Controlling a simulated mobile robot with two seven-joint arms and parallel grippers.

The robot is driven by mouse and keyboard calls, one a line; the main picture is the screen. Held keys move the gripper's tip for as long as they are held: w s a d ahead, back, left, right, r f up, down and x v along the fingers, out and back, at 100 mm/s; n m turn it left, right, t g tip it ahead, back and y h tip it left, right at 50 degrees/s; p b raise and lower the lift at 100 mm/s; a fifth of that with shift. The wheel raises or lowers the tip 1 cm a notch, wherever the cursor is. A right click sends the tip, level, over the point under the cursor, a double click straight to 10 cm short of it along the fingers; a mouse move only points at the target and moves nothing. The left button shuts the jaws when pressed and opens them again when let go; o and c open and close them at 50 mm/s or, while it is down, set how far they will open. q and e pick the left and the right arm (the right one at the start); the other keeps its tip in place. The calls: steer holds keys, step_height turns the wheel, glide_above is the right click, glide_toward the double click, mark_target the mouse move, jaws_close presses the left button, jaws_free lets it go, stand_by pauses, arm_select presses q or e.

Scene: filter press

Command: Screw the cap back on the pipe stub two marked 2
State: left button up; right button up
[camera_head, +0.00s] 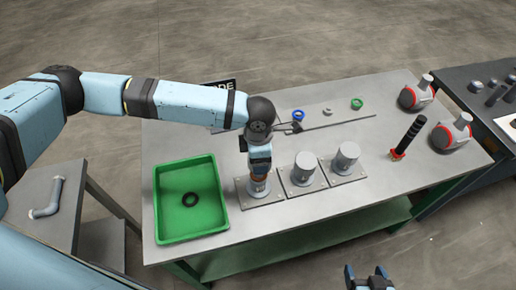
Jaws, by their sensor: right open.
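Three pipe stub stations stand in a row on square plates on the grey table (300,228). The middle stub (303,168) and right stub (346,158) show as plain grey cylinders. At the left plate (268,199), my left gripper (259,172) points down over the stub and hides most of it. A brownish part shows just under that gripper; I cannot tell whether its jaws hold anything. No number 2 is readable, and I cannot tell a loose cap apart. My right gripper (369,276) is open and empty at the bottom edge, in front of the table.
Blue (299,115) and green (357,104) rings lie behind the stubs. A black-handled tool (409,137) and two red-grey fittings (416,95) (452,133) stand right. The front right tabletop is clear.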

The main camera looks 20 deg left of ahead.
arm_select(q)
steer(key=shift+s+a+r+n+p, duration=0.2)
steer(key=shift+n+p, duration=0.1)
steer(key=shift+p, duration=0.6)
steer(key=shift+f+n+b, duration=0.3)
steer(key=shift+n+b, duration=0.1)
steer(key=shift+n, duration=0.5)
steer(key=n, duration=0.4)
steer(key=shift+d+n, duration=0.1)
steer(key=shift+n, duration=0.3)
steer(key=n, duration=0.6)
steer(key=shift+d, duration=0.1)
steer(key=shift+n, duration=0.9)
steer(key=n+b, duration=0.1)
steer(key=n, duration=0.2)
steer(key=shift+d+f, duration=0.1)
steer(key=shift+f, duration=0.05)
steer(key=shift+n+b, duration=0.35)
steer(key=shift+n, duration=0.55)
steer(key=n+b, duration=0.1)
steer(key=n, duration=0.2)
steer(key=shift+f+b, duration=0.8)
steer(key=shift+f, duration=2.6)
arm_select(e)
steer(key=shift+a+f, duration=0.15)
steer(key=shift+f, duration=0.8)
arm_select(q)
steer(key=shift+f, duration=0.2)
